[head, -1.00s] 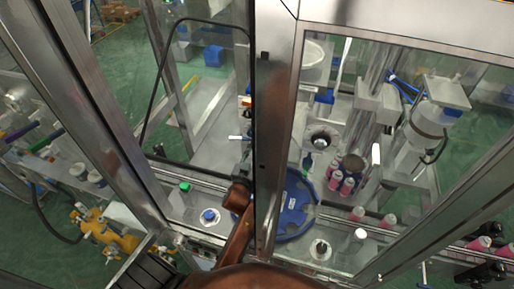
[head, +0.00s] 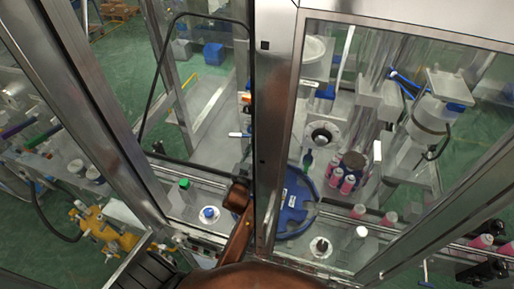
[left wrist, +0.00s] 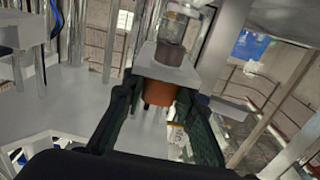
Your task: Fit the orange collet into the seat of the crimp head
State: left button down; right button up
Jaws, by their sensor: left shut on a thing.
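In the left wrist view my left gripper (left wrist: 160,97) has its dark green fingers on both sides of the orange collet (left wrist: 160,92) and is shut on it. The collet is upright, with dark prongs at its lower end. Its top is right at the underside of a grey block (left wrist: 168,67), apparently the crimp head, with a clear cylinder (left wrist: 176,30) above. The seat is hidden, so I cannot tell whether the collet is in it or just below. In the head view my left gripper and the collet are hidden behind the door post. My right gripper is not in view.
In the head view a steel door post (head: 275,130) stands in front of my left arm. A blue round plate (head: 293,212) lies behind it, near several pink bottles (head: 347,184). A green-capped bottle (head: 185,195) stands left. Glazed door frames border the cell.

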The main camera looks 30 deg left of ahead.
pick_arm(q)
jog(key=c, duration=1.5)
grip_release()
